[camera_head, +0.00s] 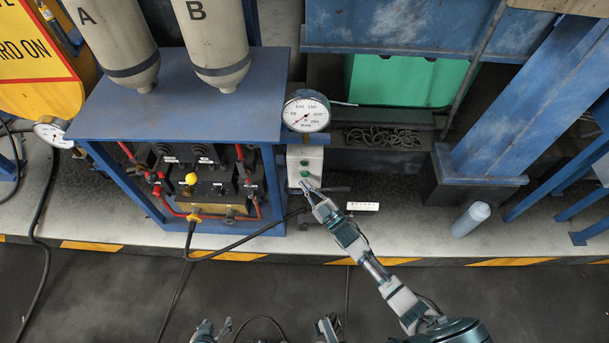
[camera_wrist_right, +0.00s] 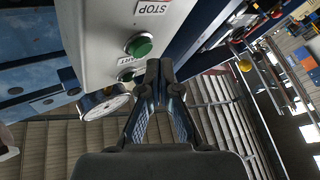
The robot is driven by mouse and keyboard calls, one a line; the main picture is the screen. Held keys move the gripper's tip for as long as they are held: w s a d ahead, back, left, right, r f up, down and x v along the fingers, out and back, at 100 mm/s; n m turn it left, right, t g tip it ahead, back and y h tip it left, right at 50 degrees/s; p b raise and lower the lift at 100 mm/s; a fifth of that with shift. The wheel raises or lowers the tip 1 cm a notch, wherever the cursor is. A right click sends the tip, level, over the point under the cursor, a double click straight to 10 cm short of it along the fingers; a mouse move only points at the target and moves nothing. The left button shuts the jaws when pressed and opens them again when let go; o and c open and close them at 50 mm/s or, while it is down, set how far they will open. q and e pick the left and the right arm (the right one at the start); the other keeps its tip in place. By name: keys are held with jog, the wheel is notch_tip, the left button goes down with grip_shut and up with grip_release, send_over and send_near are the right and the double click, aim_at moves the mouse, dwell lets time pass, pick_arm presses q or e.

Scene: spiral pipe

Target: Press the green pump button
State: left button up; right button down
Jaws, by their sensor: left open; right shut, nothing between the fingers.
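STOP and START labels are on the box face. My right gripper (camera_head: 308,188) is shut and empty, just below the buttons; its fingertips (camera_wrist_right: 163,72) look close to the box, contact unclear. My left gripper (camera_head: 211,329) is open at the bottom edge, mostly cut off.
A pressure gauge (camera_head: 306,112) sits above the box. The blue frame (camera_head: 180,105) with hoses and valves stands to the left. A small white label plate (camera_head: 362,206) and a pale cylinder (camera_head: 470,220) are to the right. A dark cable crosses the ledge.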

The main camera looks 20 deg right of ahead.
dwell(0.4)
jog(key=shift+w+d, duration=0.1)
jog(key=shift+w, duration=0.25)
jog(key=shift+w+d, duration=0.15)
jog(key=shift+w, duration=0.2)
dwell(0.6)
jog(key=shift+r, duration=0.1)
jog(key=shift+s+a, duration=0.3)
jog(key=shift+s, duration=0.45)
jog(key=shift+p, duration=0.3)
